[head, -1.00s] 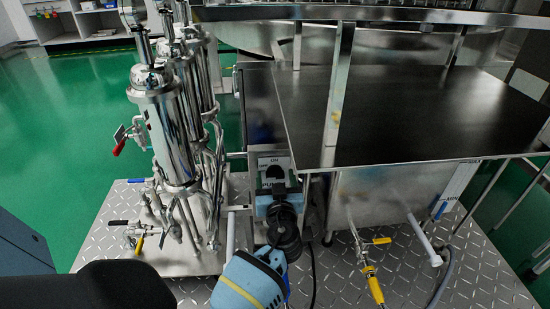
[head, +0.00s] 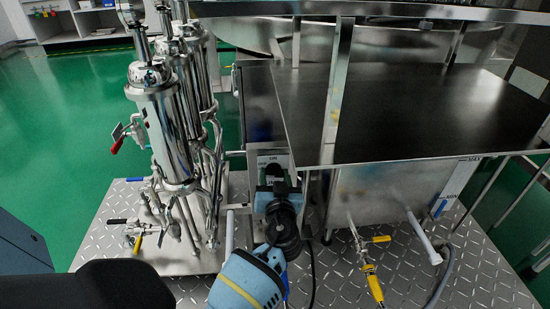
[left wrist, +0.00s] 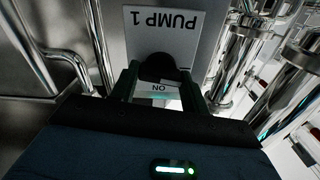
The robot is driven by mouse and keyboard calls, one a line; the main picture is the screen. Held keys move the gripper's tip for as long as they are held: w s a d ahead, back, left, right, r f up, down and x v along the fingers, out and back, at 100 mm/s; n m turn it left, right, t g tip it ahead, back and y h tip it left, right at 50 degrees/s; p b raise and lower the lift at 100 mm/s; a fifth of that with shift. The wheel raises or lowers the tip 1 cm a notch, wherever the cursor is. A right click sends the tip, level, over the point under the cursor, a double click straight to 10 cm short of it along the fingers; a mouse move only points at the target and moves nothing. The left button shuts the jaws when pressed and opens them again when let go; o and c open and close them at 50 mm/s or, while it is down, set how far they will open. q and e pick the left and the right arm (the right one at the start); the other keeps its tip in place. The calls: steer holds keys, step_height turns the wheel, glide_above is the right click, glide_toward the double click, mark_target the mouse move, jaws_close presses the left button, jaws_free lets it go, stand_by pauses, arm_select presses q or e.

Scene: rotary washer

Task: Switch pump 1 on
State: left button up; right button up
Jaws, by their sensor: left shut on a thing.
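The pump 1 switch panel is a light plate (head: 270,159) on the front of the machine, with "ON" printed at its top in the head view. In the left wrist view the plate (left wrist: 185,22) appears upside down and reads "PUMP 1". Its black rotary knob (left wrist: 163,68) sits between my fingers. My left gripper (head: 277,178) covers the knob in the head view; in the left wrist view the gripper (left wrist: 158,88) is shut on it. Which way the knob points is hard to tell. My right gripper is not in view.
Shiny steel cylinders and pipes (head: 170,130) stand close left of the panel. A dark tabletop (head: 410,115) overhangs to the right, above a steel tank (head: 380,195). A yellow-handled valve (head: 372,280) and hose are at the lower right. Open green floor lies at the left.

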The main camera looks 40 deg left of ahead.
arm_select(q)
steer(key=m, duration=0.3)
steer(key=shift+m, duration=0.3)
steer(key=m, duration=0.3)
steer(key=shift+r+m, duration=0.1)
steer(key=shift+m, duration=0.2)
steer(key=m+p, duration=0.2)
steer(key=m, duration=0.3)
steer(key=shift+w, duration=0.1)
steer(key=m+p, duration=0.1)
steer(key=m, duration=0.2)
steer(key=shift+m, duration=0.6)
steer(key=o, duration=1)
